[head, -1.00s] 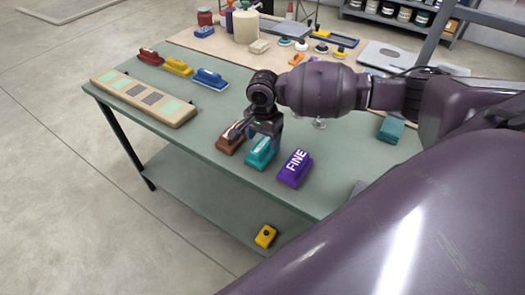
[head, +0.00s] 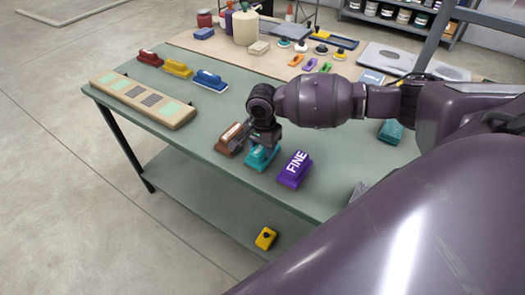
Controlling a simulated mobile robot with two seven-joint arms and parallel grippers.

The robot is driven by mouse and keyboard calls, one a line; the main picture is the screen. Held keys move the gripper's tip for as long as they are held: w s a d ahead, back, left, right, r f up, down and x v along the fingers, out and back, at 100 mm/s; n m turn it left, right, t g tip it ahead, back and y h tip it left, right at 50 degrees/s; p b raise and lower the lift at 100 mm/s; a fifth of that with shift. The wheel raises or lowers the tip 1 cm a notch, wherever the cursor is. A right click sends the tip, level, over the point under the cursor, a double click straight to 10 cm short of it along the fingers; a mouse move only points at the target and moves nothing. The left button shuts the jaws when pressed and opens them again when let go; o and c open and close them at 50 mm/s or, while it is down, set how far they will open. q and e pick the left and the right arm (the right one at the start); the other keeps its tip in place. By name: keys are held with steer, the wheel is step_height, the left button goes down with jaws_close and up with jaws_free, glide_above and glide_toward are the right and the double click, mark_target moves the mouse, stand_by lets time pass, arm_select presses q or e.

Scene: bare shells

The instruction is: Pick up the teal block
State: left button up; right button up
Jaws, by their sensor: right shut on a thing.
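A teal block (head: 260,161) sits near the front edge of the green table, between a brown block (head: 226,147) and a purple block (head: 295,170) marked FINE. My right gripper (head: 264,142) is down over the teal block and shut on it, hiding much of its top. The block appears to be at table height; I cannot tell if it is clear of the surface. A second teal item (head: 391,132) lies farther right, beneath my right arm. My left gripper is out of view.
Red (head: 150,58), yellow (head: 178,68) and blue (head: 210,80) blocks stand at the left of the table. A long tan board (head: 143,99) with square pads lies at the left edge. A yellow item (head: 265,238) is on the lower shelf.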

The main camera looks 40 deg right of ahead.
steer(key=shift+r, duration=0.1)
step_height(320, 180, up, 20)
steer(key=p, duration=0.2)
stand_by(0.3)
